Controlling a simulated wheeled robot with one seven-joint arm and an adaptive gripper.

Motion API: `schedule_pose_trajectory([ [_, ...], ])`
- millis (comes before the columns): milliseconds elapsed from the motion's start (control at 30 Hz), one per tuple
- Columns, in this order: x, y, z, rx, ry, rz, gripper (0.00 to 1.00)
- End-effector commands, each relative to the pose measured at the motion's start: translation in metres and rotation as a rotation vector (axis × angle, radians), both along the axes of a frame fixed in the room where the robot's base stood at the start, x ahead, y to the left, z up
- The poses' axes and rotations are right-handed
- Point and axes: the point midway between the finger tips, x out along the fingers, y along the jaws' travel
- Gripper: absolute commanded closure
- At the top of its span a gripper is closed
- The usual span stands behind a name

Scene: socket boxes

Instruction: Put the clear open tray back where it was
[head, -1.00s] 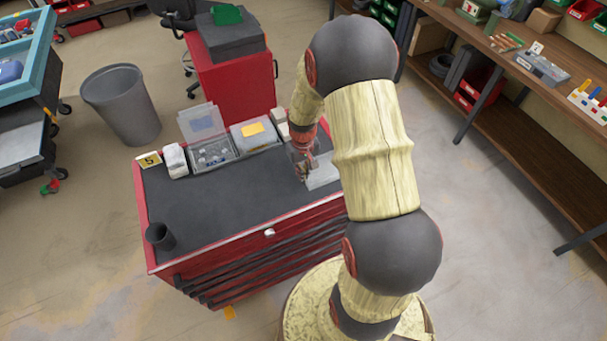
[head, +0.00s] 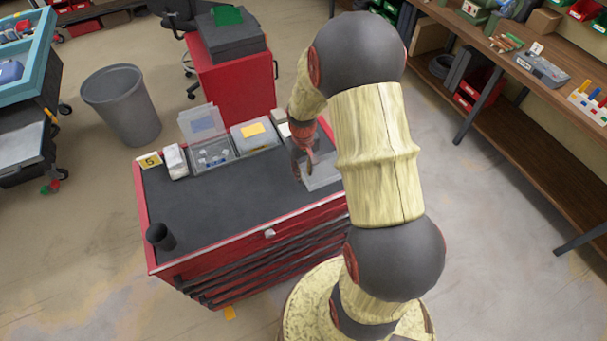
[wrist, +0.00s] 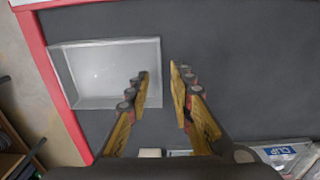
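The clear open tray (head: 322,174) lies flat on the dark top of the red cabinet (head: 215,205), near its right end. It is empty in the wrist view (wrist: 105,70). My gripper (head: 303,172) is over the tray's edge, pointing down. In the wrist view my gripper (wrist: 159,70) is open, with one finger over the tray's inside and the other just outside its wall. The wall lies between the fingers with a gap visible. Part of the tray is hidden by my arm in the head view.
A dark cup (head: 160,236) stands at front left. The middle is clear.

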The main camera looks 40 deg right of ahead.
Motion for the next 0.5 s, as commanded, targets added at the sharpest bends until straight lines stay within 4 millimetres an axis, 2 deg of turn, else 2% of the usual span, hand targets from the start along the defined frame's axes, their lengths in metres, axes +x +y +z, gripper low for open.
schedule_pose_trajectory([
  [33, 0.002, 0.0, 0.013, -0.002, -0.006, 0.0, 0.77],
  [200, 0.001, 0.0, 0.049, -0.002, -0.006, 0.0, 0.77],
  [400, 0.001, 0.001, 0.081, -0.001, -0.003, 0.0, 0.77],
  [500, 0.0, 0.001, 0.09, 0.0, -0.001, 0.0, 0.77],
])
